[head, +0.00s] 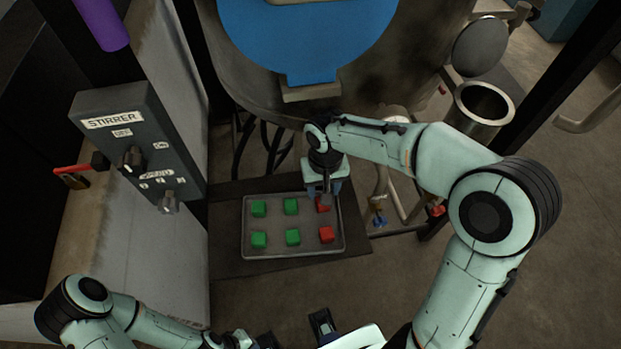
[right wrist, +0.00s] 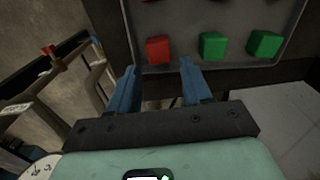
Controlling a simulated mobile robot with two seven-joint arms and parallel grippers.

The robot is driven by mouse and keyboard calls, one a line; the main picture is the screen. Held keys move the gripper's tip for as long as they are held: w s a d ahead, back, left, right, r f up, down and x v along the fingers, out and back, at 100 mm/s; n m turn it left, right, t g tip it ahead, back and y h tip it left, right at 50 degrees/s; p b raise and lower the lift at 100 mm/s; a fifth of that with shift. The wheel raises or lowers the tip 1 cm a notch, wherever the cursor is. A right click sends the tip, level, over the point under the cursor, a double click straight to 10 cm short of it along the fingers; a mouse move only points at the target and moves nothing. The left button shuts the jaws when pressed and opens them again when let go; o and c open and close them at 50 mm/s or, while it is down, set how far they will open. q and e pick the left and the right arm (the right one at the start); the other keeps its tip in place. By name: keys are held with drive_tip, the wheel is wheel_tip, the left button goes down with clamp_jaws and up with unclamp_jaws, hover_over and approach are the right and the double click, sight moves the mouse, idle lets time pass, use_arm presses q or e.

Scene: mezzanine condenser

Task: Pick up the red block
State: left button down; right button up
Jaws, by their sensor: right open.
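A grey tray (head: 275,224) holds two red blocks and several green blocks. The far red block (head: 323,204) is partly hidden beneath my right gripper (head: 325,192). The near red block (head: 326,234) is fully visible at the tray's right side. In the right wrist view, my right gripper (right wrist: 159,67) is open and empty, and the far red block (right wrist: 158,49) shows just beyond its fingertips, roughly between them. I cannot tell how high above the block the fingers are. My left gripper (head: 255,340) is cut off at the bottom edge of the head view; its opening is unclear.
Green blocks (head: 291,206) stand left of the red ones. A vessel with a blue front (head: 305,40) stands behind the tray. A stirrer control box (head: 138,140) is on the left. Pipes and a blue valve handle (head: 380,221) are close to the tray's right side.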

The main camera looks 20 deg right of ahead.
wheel_tip(320, 180, down, 8)
drive_tip(key=shift+d+r+b, duration=0.1)
drive_tip(key=shift+r+b, duration=0.15)
drive_tip(key=shift+b, duration=0.05)
drive_tip(key=c, duration=0.7)
